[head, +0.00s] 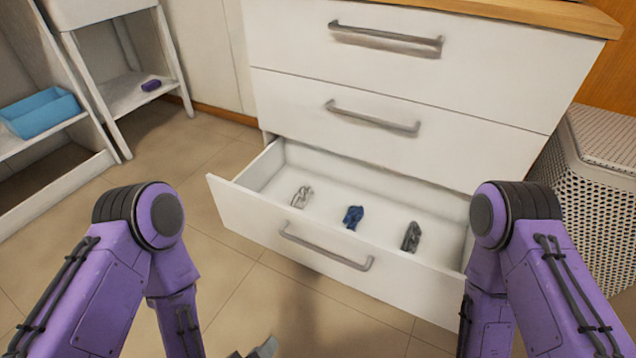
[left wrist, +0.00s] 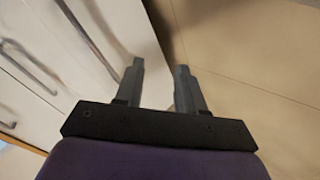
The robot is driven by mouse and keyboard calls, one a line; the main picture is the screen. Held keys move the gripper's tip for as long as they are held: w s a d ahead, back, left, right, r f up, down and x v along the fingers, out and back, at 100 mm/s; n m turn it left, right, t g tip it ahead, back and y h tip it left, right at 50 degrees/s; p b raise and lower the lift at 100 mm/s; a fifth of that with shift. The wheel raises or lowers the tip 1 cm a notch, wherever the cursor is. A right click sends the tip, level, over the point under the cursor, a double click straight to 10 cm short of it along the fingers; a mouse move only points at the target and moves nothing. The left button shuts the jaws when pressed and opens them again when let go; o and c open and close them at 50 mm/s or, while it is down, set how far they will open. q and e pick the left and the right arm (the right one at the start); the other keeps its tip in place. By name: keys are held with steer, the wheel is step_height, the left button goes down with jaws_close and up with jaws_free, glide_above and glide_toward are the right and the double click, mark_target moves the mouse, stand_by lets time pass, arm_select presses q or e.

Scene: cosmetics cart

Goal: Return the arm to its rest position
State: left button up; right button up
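My left gripper (left wrist: 158,70) shows in the left wrist view with its two grey fingers apart and nothing between them. In the head view only a bit of it (head: 262,349) shows at the bottom edge, below and in front of the open drawer. My left purple arm comes in at the lower left, its forearm hanging down. My right purple arm is at the lower right, overlapping the drawer's right end in the picture. My right gripper is out of view.
The bottom drawer (head: 300,252) of the white cabinet is pulled open, with a pale, a blue and a dark grey item inside. Two upper drawers are shut. A perforated bin (head: 590,190) stands right. White shelves with a blue bin (head: 40,112) stand left. Tiled floor lies clear between.

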arm_select(q)
steer(key=s+a+f+g+y+b, duration=0.25)
steer(key=s+a+f+g, duration=0.2)
steer(key=a, duration=0.45)
steer(key=s+a+f+g+y+b, duration=0.1)
steer(key=s+a+f+g+y, duration=0.35)
steer(key=a, duration=0.45)
step_height(320, 180, up, 36)
steer(key=w+t+p, duration=0.1)
steer(key=t+p, duration=0.1)
steer(key=p, duration=3.6)
steer(key=shift+t, duration=0.3)
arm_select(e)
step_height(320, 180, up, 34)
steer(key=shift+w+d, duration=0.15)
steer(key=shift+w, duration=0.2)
arm_select(q)
steer(key=shift+w+r, duration=0.1)
